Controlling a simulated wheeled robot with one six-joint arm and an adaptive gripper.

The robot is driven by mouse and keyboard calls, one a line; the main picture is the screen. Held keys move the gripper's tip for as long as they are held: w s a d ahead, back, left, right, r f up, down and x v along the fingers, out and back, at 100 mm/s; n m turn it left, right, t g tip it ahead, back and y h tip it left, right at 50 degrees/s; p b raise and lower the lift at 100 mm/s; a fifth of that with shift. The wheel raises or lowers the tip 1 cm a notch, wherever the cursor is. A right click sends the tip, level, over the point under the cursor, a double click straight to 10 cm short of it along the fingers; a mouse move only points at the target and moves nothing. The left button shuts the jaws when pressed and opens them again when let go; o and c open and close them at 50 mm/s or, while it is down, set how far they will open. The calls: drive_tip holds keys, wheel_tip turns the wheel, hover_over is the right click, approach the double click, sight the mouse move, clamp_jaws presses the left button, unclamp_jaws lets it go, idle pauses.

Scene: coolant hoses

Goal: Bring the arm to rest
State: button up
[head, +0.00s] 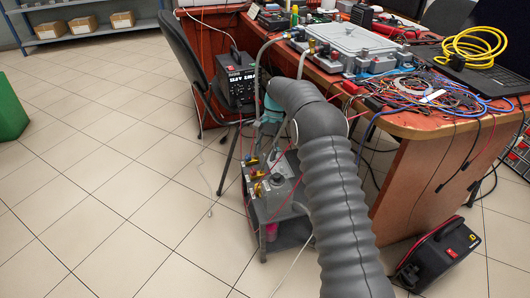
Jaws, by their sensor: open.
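My arm, in a grey ribbed cover, rises from the bottom of the head view and bends down to the left at its top. My gripper (262,146) hangs below the teal wrist part, above the small grey cart (287,242). It is small and partly hidden by the arm, and I see nothing held in it. On the cart sits a grey unit (275,187) with brass-coloured and yellow fittings. A grey flat housing (352,42) lies on the workbench, with grey hoses (264,48) running down from its left side.
The red-topped workbench (420,122) fills the right, with tangled wires and a yellow cable coil (470,46). A black chair (182,50) and a black power supply (236,82) stand behind the gripper. A red-black case (440,254) lies at lower right.

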drive_tip(key=s+d+r+n+t, duration=0.15)
drive_tip(key=s+d+r, duration=0.35)
drive_tip(key=s+r, duration=0.55)
drive_tip(key=s+d+r+n+t, duration=0.1)
drive_tip(key=s+d+r+t, duration=0.35)
drive_tip(key=r, duration=0.85)
drive_tip(key=s+d+f+n+t+h, duration=0.1)
drive_tip(key=s+d, duration=0.2)
drive_tip(key=s, duration=1)
drive_tip(key=s+d+f+n+t+h, duration=0.1)
drive_tip(key=s+d+n+t, duration=0.1)
drive_tip(key=s, duration=1.1)
drive_tip(key=shift+s+d+t, duration=0.3)
drive_tip(key=shift+s+d, duration=0.1)
drive_tip(key=shift+d, duration=0.2)
drive_tip(key=shift+n, duration=0.25)
